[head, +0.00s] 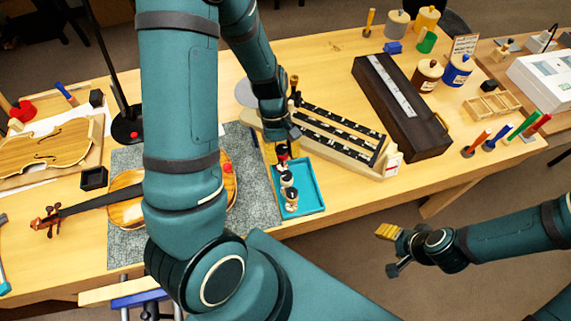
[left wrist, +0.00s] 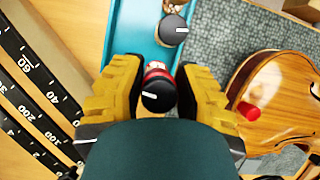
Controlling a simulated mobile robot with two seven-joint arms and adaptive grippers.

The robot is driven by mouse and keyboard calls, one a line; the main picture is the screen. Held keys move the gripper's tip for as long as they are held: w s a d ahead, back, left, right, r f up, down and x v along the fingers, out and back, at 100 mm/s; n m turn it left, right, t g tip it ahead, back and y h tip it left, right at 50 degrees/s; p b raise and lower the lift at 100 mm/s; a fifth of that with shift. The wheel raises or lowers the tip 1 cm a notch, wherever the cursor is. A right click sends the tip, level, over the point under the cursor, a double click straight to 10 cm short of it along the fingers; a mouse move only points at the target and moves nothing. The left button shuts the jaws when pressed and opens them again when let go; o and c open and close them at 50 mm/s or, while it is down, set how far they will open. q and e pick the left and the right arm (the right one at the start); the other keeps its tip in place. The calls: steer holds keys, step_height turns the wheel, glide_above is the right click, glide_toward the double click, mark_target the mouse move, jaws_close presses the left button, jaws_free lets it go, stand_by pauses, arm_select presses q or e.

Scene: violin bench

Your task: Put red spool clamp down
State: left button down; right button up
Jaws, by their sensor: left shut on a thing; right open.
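My left gripper (head: 275,150) is shut on the red spool clamp (left wrist: 157,72), which has a black knob with a white mark on top. In the left wrist view the clamp sits between the two yellow fingers. In the head view the red spool clamp (head: 282,153) is at the far end of the blue tray (head: 314,190); I cannot tell whether it touches the tray floor. Other black-topped spool clamps (head: 291,198) stand in the tray, nearer to me. My right gripper (head: 388,232) is open and empty, off the bench's front edge.
A violin body (left wrist: 285,85) with a small red cylinder (left wrist: 249,111) lies on the grey mat (head: 258,205) beside the tray. A board with black numbered scales (head: 335,128) stands close on the tray's other side. A long dark case (head: 402,110) is further right.

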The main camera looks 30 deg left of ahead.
mark_target(283, 160)
arm_select(q)
steer(key=shift+f+b, duration=0.4)
steer(key=shift+f, duration=1.5)
steer(key=c, duration=0.7)
jaws_free()
steer(key=shift+f, duration=0.15)
steer(key=shift+c, duration=0.2)
steer(key=shift+w+r, duration=0.1)
steer(key=shift+r, duration=0.35)
steer(key=p+v, duration=0.2)
steer(key=v, duration=0.9)
steer(key=shift+r, duration=0.2)
